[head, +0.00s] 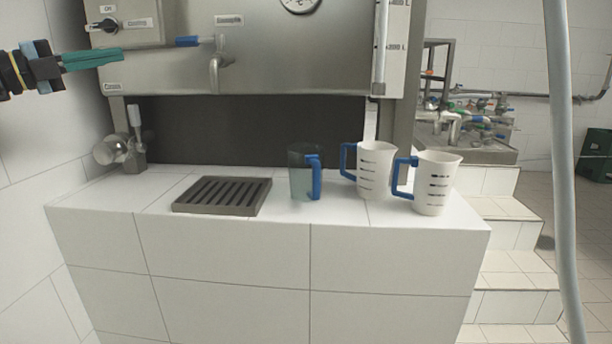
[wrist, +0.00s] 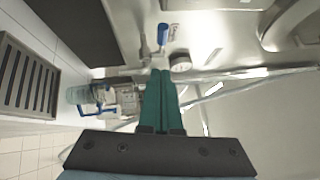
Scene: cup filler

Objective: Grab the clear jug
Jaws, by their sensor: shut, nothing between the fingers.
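The clear jug (head: 299,182) stands upright on the white tiled counter, with its blue handle on its right side. In the wrist view the clear jug (wrist: 76,95) appears sideways, left of the fingers. My gripper (head: 121,56) is at the upper left of the head view, well to the left of the jug and higher than it. Its green fingers are shut against each other and empty. In the wrist view the gripper (wrist: 160,74) points toward the steel machine, apart from the jug.
Two white measuring jugs (head: 374,172) (head: 436,184) with blue handles stand right of the clear jug. A dark drain grate (head: 222,196) lies to its left. The steel machine with a tap (head: 219,68) overhangs the counter's back. A grey pole (head: 563,150) stands at the right.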

